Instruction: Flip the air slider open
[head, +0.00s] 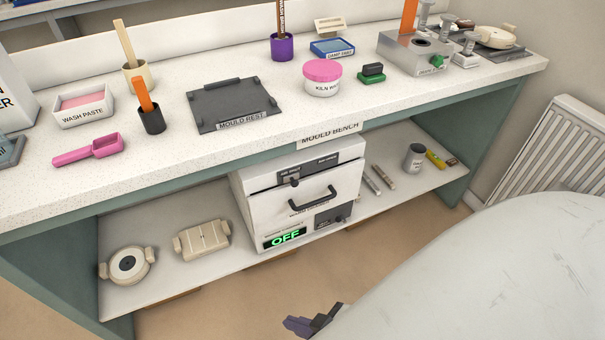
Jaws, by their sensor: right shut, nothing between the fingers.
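The white warming cabinet (258,208) stands on the shelf under the bench. A dark strip (322,163) with small lettering runs along its upper front, and a small dark slider knob (292,180) sits at the strip's left part. I take this for the air slider; its lettering is too small to read. Below it are a dark curved handle (316,204) and a green display reading OFF (285,238). My right gripper (300,325) is at the bottom edge, low in front of the cabinet and well apart from it, shut and empty. My left gripper is out of view.
The speckled bench top (190,155) overhangs the cabinet. Cream moulds (202,240) lie on the shelf to the left. Small tubes and a grey cup (414,157) are to the right. A radiator (555,150) stands at the right wall. Floor in front of the cabinet is clear.

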